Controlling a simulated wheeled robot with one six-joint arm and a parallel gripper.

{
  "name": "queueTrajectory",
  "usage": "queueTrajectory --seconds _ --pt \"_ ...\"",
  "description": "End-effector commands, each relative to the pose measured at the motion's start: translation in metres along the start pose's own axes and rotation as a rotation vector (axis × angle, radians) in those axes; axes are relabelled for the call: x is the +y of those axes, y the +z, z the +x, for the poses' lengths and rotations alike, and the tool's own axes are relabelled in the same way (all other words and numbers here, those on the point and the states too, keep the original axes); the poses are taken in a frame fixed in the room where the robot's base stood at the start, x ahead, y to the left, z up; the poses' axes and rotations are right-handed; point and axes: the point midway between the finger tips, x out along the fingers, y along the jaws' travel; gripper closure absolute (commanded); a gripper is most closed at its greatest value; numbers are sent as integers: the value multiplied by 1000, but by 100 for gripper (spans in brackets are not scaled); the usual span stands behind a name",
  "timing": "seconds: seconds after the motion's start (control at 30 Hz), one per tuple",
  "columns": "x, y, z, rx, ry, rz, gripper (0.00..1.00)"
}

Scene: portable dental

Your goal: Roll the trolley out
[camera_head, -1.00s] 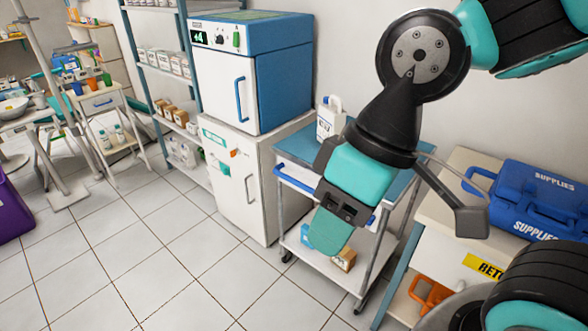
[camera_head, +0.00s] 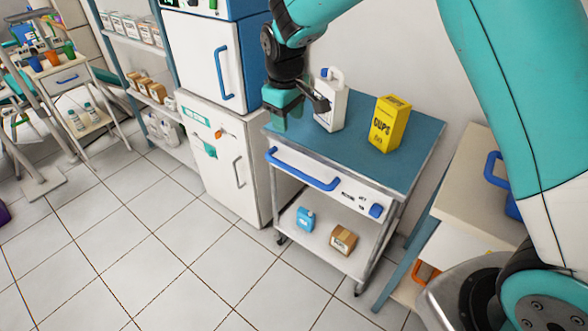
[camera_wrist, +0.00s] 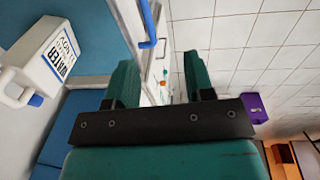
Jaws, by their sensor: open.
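The trolley (camera_head: 415,150) stands against the wall with a blue top and a blue push handle (camera_head: 302,170) along its front. My gripper (camera_head: 277,124) is open and empty at the left end of the trolley, pointing down. In the wrist view my two green fingers (camera_wrist: 158,82) are apart with nothing between them. A blue handle (camera_wrist: 148,22) shows ahead of the fingers, apart from them. In the head view my gripper appears above and left of the push handle, not touching it.
On the trolley top stand a white bottle (camera_head: 331,108) and a yellow cups box (camera_head: 388,124). A blue bottle (camera_head: 305,219) and a brown box (camera_head: 343,240) are on its lower shelf. A white cabinet (camera_head: 222,165) adjoins its left. The tiled floor (camera_head: 170,265) in front is clear.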

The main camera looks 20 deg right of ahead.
Motion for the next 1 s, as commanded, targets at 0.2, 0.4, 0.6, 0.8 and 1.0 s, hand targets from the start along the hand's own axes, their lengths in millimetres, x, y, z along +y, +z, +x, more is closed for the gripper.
queueTrajectory --seconds 0.2,0.4,0.6,0.8,1.0 --pt "22 -26 60 -49 74 -10 52" --pt "27 -28 80 -58 86 -12 52" --pt "30 -24 119 -60 85 -10 52" --pt "34 -22 165 -59 83 -10 52" --pt "38 -19 206 -58 83 -10 52"
